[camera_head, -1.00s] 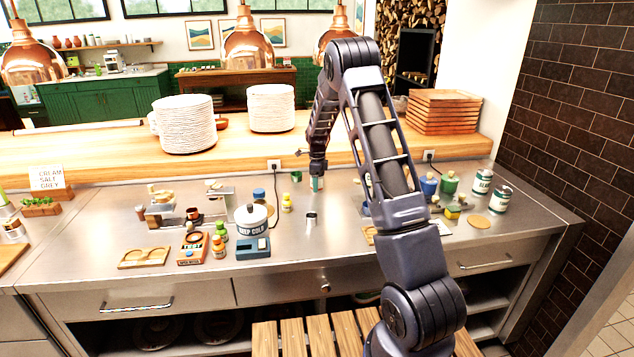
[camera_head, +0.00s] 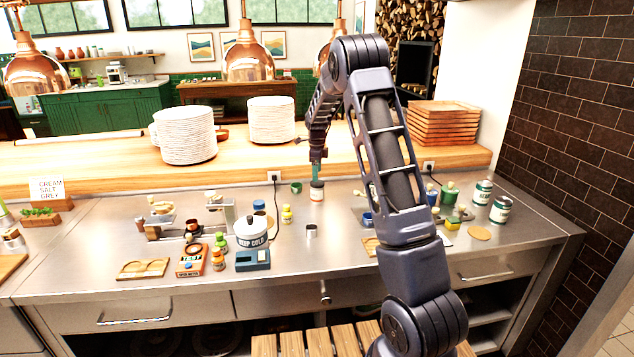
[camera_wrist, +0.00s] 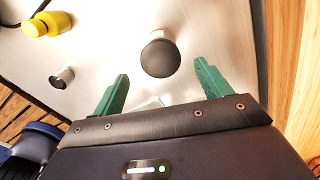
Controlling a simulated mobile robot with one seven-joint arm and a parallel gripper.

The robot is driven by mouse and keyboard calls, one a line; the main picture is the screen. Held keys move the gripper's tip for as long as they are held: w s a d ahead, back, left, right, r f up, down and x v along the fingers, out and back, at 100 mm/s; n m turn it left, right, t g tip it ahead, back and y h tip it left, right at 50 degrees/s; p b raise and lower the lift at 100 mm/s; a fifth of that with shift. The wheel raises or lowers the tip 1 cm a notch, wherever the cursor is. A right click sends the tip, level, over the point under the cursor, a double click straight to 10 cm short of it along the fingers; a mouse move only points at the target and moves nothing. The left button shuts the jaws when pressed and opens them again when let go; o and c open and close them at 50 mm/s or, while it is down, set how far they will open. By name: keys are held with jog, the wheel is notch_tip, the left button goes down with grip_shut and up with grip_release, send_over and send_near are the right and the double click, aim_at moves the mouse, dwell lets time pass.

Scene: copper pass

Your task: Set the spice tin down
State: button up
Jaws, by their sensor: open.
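The spice tin (camera_head: 317,192), pale with a dark top, stands upright on the steel counter (camera_head: 345,232), near the back edge. In the wrist view its round dark top (camera_wrist: 160,58) shows beyond and between my fingertips, with a bit of pale body beside it. My gripper (camera_head: 316,173) is just above the tin in the head view. In the wrist view its two green fingers (camera_wrist: 160,84) are spread wide, with nothing between them and clear gaps to the tin.
A yellow bottle (camera_head: 287,214) and a small metal cup (camera_head: 311,230) stand in front. A white pot (camera_head: 250,228) is at the left. The raised wooden shelf (camera_head: 345,150) runs behind the tin.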

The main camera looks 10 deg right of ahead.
notch_tip(320, 180, up, 2)
jog(key=shift+s+d+r, duration=0.1)
jog(key=s+d+r+n+t, duration=0.1)
jog(key=s+d+r+n, duration=0.3)
jog(key=s+r, duration=0.55)
jog(key=s+d+r+n+t, duration=0.15)
jog(key=s+r+n, duration=0.5)
jog(key=s, duration=0.65)
jog(key=s+d+n+t, duration=0.2)
jog(key=s+n, duration=0.9)
jog(key=s, duration=1.6)
jog(key=shift+s+d+f, duration=0.2)
jog(key=shift+d+f, duration=0.15)
jog(key=shift+d, duration=0.4)
